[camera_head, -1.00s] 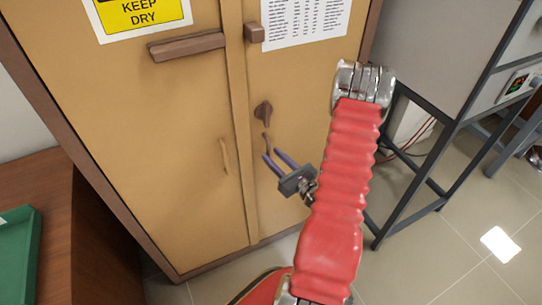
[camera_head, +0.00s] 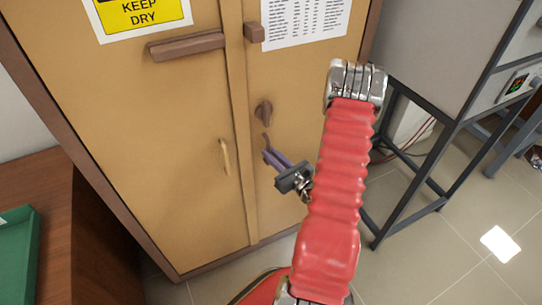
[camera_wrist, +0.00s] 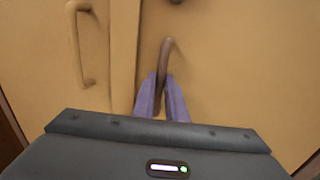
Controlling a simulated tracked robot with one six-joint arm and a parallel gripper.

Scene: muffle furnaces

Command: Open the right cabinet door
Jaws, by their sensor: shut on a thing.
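The right cabinet door (camera_head: 292,95) is tan and looks closed, flush beside the left door (camera_head: 160,120). Its slim curved brown handle (camera_wrist: 167,56) sits below a dark latch knob (camera_head: 264,111). My gripper (camera_head: 270,156) is at this handle, its purple fingers close together. In the wrist view my gripper (camera_wrist: 162,100) has one finger on each side of the handle's lower part and is shut on it.
The left door has its own tan handle (camera_head: 225,157). A brown bar (camera_head: 187,46) and a small block (camera_head: 254,32) stick out higher up. A grey metal stand (camera_head: 440,150) is to the right. A wooden desk (camera_head: 95,245) with a green tray (camera_head: 20,255) is at left.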

